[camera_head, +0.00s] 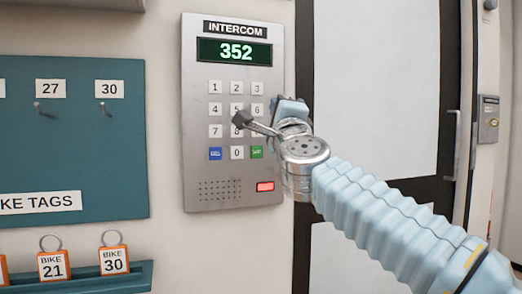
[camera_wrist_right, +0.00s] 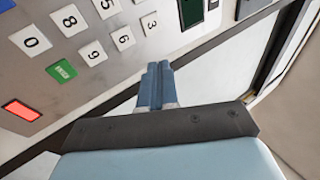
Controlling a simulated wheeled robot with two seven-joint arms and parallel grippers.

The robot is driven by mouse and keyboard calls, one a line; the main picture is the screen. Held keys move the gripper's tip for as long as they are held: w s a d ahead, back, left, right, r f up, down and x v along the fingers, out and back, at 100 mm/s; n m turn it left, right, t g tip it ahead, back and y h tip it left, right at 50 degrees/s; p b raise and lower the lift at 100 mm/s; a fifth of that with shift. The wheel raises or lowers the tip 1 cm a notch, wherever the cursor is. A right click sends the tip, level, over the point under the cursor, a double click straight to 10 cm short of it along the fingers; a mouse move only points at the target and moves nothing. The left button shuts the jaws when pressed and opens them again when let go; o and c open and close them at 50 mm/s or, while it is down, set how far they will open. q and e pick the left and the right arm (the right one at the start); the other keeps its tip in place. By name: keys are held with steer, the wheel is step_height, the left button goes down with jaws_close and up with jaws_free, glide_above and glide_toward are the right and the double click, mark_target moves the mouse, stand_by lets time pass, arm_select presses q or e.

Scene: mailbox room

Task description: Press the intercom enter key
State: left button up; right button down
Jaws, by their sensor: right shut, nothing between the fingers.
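The grey intercom panel (camera_head: 230,194) is on the wall, and its display (camera_head: 235,51) reads 352. Its number keys stand in rows. The bottom row has a blue key (camera_head: 215,153), a 0 key (camera_head: 237,153) and a green key (camera_head: 257,152) with small, unclear lettering. The green key (camera_wrist_right: 61,70) and 0 key also show in the wrist view. My right gripper (camera_head: 275,103) is in front of the panel's right side, up and right of the green key. Its fingers (camera_wrist_right: 157,67) are shut and empty, apart from the green key. My left gripper is out of view.
A red light (camera_head: 265,187) glows below the keys. A teal key-tag board (camera_head: 75,140) hangs at left, above a ledge with orange bike tags (camera_head: 113,260). A dark-framed door (camera_head: 380,80) with a handle (camera_head: 452,145) is at right.

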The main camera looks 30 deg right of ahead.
mark_target(258, 152)
steer(key=s+a+f+m+g+y, duration=0.1)
steer(key=s+f+m+g+y, duration=0.2)
steer(key=f+m, duration=0.7)
steer(key=s+m+y, duration=0.2)
steer(key=m, duration=0.2)
steer(key=shift+s+a+f+g+y, duration=0.2)
steer(key=shift+a+g+y, duration=0.1)
steer(key=shift+a+y, duration=0.1)
steer(key=shift+w+d, duration=0.1)
steer(key=shift+w, duration=0.05)
steer(key=p+x, duration=0.1)
steer(key=x, duration=1.2)
steer(key=shift+w+d+p, duration=0.2)
steer(key=shift+w+p, duration=0.1)
steer(key=shift+w, duration=0.05)
